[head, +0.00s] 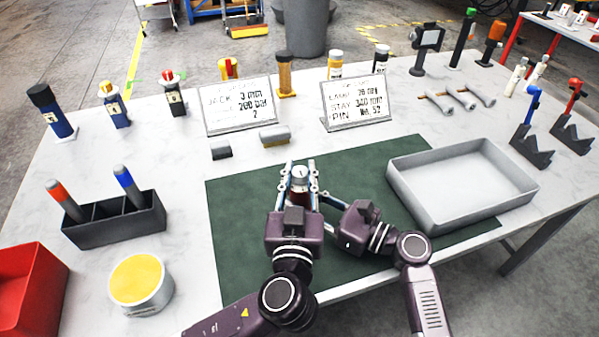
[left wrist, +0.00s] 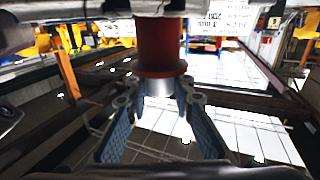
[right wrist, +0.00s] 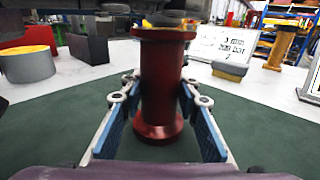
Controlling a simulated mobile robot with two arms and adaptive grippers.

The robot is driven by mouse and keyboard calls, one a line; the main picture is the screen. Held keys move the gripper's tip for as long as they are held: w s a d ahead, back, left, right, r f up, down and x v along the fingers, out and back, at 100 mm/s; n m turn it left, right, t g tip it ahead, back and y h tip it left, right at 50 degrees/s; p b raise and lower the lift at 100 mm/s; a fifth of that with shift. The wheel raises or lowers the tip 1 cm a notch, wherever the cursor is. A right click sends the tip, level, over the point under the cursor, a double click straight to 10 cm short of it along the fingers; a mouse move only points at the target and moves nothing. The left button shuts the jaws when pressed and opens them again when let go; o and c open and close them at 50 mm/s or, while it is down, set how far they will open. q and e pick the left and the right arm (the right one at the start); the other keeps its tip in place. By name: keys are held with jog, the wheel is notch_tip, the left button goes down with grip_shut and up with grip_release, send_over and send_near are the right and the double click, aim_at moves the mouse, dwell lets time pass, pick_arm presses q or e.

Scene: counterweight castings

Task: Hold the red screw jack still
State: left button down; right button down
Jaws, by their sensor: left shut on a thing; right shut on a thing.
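The red screw jack (head: 301,186) is upright over the green mat, between my two grippers, with a pale top. In the right wrist view its red spool-shaped body (right wrist: 160,85) has a wide lower flange. My right gripper (right wrist: 158,105) is shut on this body, with a blue-padded finger on each side. In the left wrist view the red body (left wrist: 160,45) and its flange sit above a silvery section. My left gripper (left wrist: 162,95) is shut on the jack, its fingers on both sides near that section. Whether the base touches the mat is unclear.
The green mat (head: 240,230) is mostly clear. A grey tray (head: 408,192) is on the right. A dark holder (head: 120,222) and a yellow-topped tin (head: 150,300) are on the left. Two cards, one a jack card (head: 238,127), stand behind.

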pick_arm(q)
jog(key=shift+f+h, duration=0.15)
jog(key=shift+h, duration=0.15)
jog(key=m+h, duration=0.2)
jog(key=m+g+h, duration=0.1)
jog(key=m+h, duration=0.1)
jog(key=h, duration=0.1)
jog(key=shift+a+g+h, duration=0.15)
jog(key=shift+g+h, duration=0.15)
jog(key=m+g+h, duration=0.2)
jog(key=m+h, duration=0.1)
jog(key=shift+h, duration=0.3)
jog(key=m+g+h, duration=0.4)
jog(key=g, duration=0.1)
jog(key=shift+r+m+g+h, duration=0.2)
jog(key=shift+m+g+h, duration=0.1)
jog(key=shift+h, duration=0.1)
jog(key=shift+w+m+g+h, duration=0.1)
jog(key=shift+m+g+h, duration=0.7)
jog(key=shift+m+g, duration=0.8)
jog(key=shift+g, duration=0.8)
jog(key=shift+f+m+g, duration=0.1)
jog(key=shift+m+g, duration=0.2)
jog(key=shift+g, duration=0.1)
jog(key=c, duration=1.6)
grip_release()
